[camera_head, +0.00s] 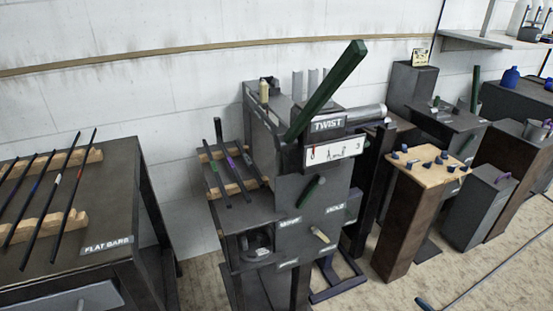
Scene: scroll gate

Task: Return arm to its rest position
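Neither of my grippers shows in the head view. A dark grey scroll-bending machine (312,195) stands in the middle, with a "TWIST" label (327,124) near its top. A long green lever arm (327,92) rises from the machine and tilts up to the right. A white dial plate (334,151) sits below the label. A short green handle (308,190) is on the front face. A pale handle (320,235) sticks out lower down.
A dark table (118,200) labelled "FLAT BARS" stands at the left, with several thin bars on wooden racks. A wood-topped pedestal (404,220) with blue-tipped pieces is at the right. A long rod (490,272) crosses the lower right. Floor shows between the table and the machine.

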